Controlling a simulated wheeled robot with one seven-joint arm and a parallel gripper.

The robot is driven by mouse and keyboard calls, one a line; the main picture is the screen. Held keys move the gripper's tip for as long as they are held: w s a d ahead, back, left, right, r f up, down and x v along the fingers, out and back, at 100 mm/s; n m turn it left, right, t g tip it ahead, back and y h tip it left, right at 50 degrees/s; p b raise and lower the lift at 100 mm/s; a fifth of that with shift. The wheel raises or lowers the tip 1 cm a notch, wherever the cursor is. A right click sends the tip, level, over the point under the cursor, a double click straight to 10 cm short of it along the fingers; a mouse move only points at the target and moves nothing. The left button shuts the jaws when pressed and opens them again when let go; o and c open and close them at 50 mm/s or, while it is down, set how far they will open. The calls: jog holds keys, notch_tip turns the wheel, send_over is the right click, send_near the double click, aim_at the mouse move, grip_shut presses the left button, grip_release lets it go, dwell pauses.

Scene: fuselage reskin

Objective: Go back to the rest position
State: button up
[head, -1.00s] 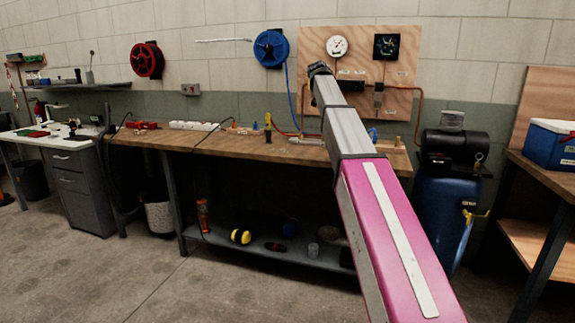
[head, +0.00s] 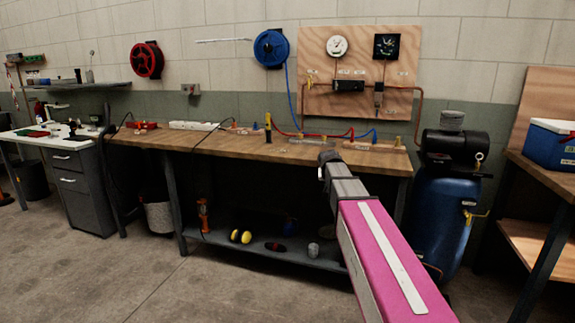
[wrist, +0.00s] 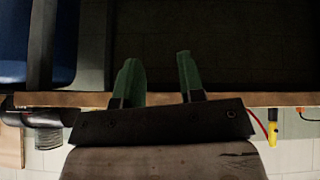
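My arm, with a pink forearm and a grey wrist section, reaches up from the lower right in the head view. Its end is in front of the workbench's front edge. In the wrist view my gripper (wrist: 157,62) shows two green fingers spread apart with nothing between them. In the head view the fingers cannot be made out at the arm's end. The wrist view looks upside down, with the bench edge (wrist: 230,99) running across behind the fingers.
The wooden workbench (head: 230,146) carries hoses, a power strip (head: 193,126) and a yellow-handled tool (head: 268,127). A blue compressor (head: 440,217) stands right of it, then a wooden shelf unit with a blue cooler (head: 550,147). Open concrete floor lies front left.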

jog(key=s+f+g+y, duration=0.1)
jog(key=s+f+g, duration=0.2)
jog(key=s+f, duration=0.9)
jog(key=s+f+n+g+y, duration=0.1)
jog(key=s+f+g, duration=0.2)
jog(key=s+f, duration=0.9)
jog(key=s, duration=0.7)
jog(key=shift+f+n+g, duration=0.25)
jog(key=shift+n+g, duration=0.05)
